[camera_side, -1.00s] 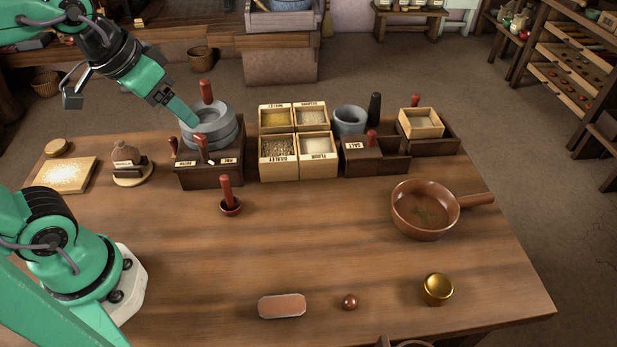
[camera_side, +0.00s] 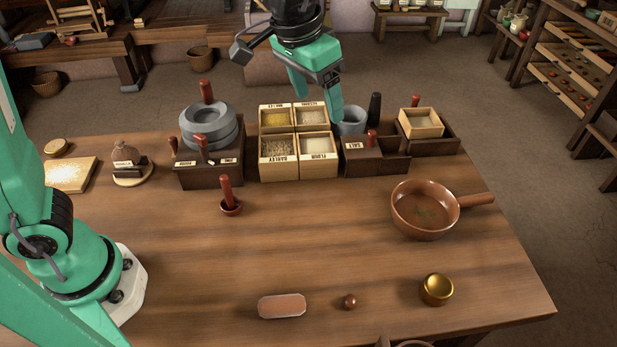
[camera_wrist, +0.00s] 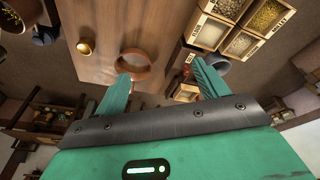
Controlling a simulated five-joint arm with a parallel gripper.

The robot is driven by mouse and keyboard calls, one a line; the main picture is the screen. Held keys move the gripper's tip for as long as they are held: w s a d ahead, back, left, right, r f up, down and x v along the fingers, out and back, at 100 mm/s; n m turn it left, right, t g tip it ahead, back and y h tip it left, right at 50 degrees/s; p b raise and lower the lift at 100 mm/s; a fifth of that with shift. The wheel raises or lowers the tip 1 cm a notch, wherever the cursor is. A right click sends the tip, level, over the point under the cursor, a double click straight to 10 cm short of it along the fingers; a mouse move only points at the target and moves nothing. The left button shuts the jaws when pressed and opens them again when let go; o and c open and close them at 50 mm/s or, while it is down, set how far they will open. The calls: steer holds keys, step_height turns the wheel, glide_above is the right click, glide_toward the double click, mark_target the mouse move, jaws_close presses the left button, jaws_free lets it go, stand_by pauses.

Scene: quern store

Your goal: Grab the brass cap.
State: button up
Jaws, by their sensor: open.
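The brass cap (camera_side: 437,289) is a short, round, gold-coloured piece standing on the table near its front right corner in the side view. It also shows small at the upper left of the wrist view (camera_wrist: 85,46). My gripper (camera_side: 318,105) is open and empty, with its two green fingers spread high above the back of the table, over the grain boxes. In the wrist view the fingers (camera_wrist: 160,80) point toward the table. The gripper is far behind the cap and to its left in the side view. Nothing covers the cap.
A brown pan (camera_side: 424,208) stands behind the cap, its handle pointing right. A small brown ball (camera_side: 349,302) and a pinkish block (camera_side: 282,306) lie left of it. Grain boxes (camera_side: 297,172), a stone quern (camera_side: 209,139) and a grey mortar (camera_side: 349,120) line the back. The middle table is clear.

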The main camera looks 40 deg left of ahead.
steer(key=w+d+f+g, duration=0.1)
steer(key=w+d+f, duration=0.25)
steer(key=d, duration=0.55)
steer(key=m+g+y, duration=0.1)
steer(key=m+g, duration=0.1)
steer(key=m, duration=0.1)
glide_above(439, 284)
step_height(439, 284, down, 15)
steer(key=shift+a+f, duration=0.1)
steer(key=shift+a, duration=0.05)
steer(key=shift+f, duration=1.3)
steer(key=shift+f, duration=0.1)
steer(key=shift+d+f, duration=0.15)
steer(key=shift+f, duration=1.1)
steer(key=shift+d+f, duration=0.1)
steer(key=shift+f, duration=1.15)
steer(key=c, duration=1)
